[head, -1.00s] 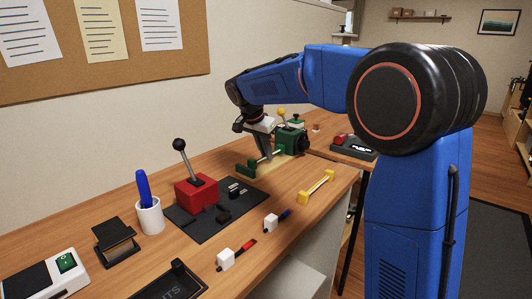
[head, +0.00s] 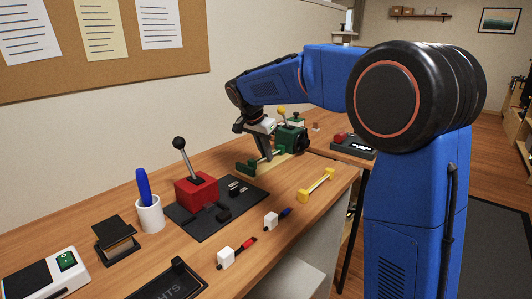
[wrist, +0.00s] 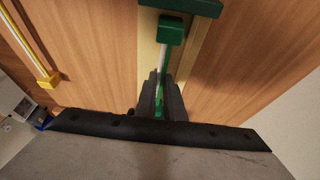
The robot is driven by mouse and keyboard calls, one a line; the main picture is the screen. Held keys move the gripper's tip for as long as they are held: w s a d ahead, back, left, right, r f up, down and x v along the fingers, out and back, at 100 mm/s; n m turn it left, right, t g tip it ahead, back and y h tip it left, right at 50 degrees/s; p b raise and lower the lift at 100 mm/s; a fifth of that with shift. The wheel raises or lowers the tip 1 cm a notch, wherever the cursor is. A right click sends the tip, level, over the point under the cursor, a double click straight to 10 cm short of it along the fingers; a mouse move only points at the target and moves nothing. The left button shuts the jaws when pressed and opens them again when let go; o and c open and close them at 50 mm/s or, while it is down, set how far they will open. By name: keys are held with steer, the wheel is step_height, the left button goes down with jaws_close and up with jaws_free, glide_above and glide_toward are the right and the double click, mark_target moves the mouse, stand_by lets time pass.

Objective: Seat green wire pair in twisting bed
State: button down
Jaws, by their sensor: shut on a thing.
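The green wire pair (wrist: 163,65) is a thin pale and green rod with a green end block. In the wrist view it runs lengthwise over the pale strip of the twisting bed (wrist: 148,50). My gripper (wrist: 160,103) is shut on its near part, and the fingers hide some of it. In the head view my gripper (head: 266,157) is low over the bed's board, beside the green machine body (head: 290,138). I cannot tell whether the pair touches the bed or sits just above it.
A yellow wire pair (head: 315,185) lies to the right on the bench. The wall runs along the back.

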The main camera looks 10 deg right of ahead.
steer(key=shift+f, duration=0.1)
steer(key=c, duration=1.8)
jaws_free()
steer(key=shift+o, duration=0.2)
steer(key=v, duration=1.7)
steer(key=s+d+f+n+y, duration=0.1)
steer(key=s+d+f+n, duration=0.3)
steer(key=s, duration=0.6)
steer(key=s+d+f+n+y, duration=0.1)
steer(key=s+d+f+n, duration=0.15)
steer(key=s+d, duration=0.5)
steer(key=s+d+f+n+t+y, duration=0.1)
steer(key=s+f+n, duration=0.3)
steer(key=s+f, duration=1.4)
steer(key=s+t, duration=0.1)
steer(key=s, duration=0.2)
steer(key=shift+s+d+y, duration=0.2)
steer(key=shift+d+y, duration=0.1)
steer(key=shift+y, duration=0.1)
